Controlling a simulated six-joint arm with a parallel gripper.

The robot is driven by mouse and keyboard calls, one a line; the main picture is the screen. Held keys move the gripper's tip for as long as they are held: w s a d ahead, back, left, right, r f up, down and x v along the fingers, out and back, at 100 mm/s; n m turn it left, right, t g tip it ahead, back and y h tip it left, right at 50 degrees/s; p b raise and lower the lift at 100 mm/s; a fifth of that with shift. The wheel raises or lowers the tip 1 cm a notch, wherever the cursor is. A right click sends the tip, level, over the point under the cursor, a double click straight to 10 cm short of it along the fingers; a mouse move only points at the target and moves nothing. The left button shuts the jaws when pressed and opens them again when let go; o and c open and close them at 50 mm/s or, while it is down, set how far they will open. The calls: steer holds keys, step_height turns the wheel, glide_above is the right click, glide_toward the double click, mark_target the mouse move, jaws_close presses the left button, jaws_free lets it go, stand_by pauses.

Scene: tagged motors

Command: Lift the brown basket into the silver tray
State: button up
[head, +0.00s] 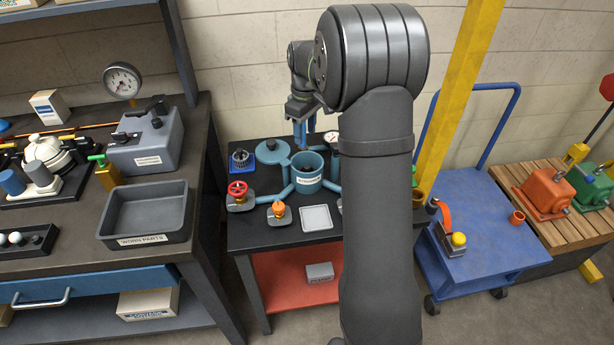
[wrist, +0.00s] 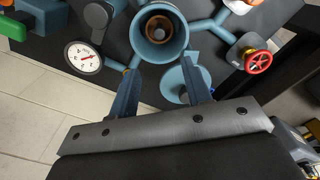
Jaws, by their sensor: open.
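A brown, ring-shaped object, which looks like the basket, sits inside the blue round pot (head: 307,184). In the wrist view the brown basket (wrist: 160,24) shows within the rim of the pot (wrist: 139,30). In the head view its form inside the pot is hard to make out. The silver tray (head: 317,218) is a small pale square on the black bench top, in front of the pot. My gripper (head: 301,138) is above the back of the bench, fingers down. In the wrist view my gripper (wrist: 165,72) is open with nothing between its fingers.
A blue lid (head: 272,151) lies behind the pot. A red handwheel (head: 238,190), an orange knob (head: 278,209) and a gauge (head: 331,138) stand around it. My arm hides the bench's right side. A grey parts bin (head: 146,215) is on the left table.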

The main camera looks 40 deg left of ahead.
glide_above(307, 166)
steer(key=f, duration=0.5)
steer(key=shift+a+f, duration=0.25)
steer(key=shift+f, duration=0.1)
steer(key=shift+d+f, duration=0.15)
steer(key=shift+f, duration=1.25)
steer(key=shift+d+f, duration=0.15)
steer(key=shift+f, duration=1.2)
steer(key=shift+s, duration=0.1)
jaws_close()
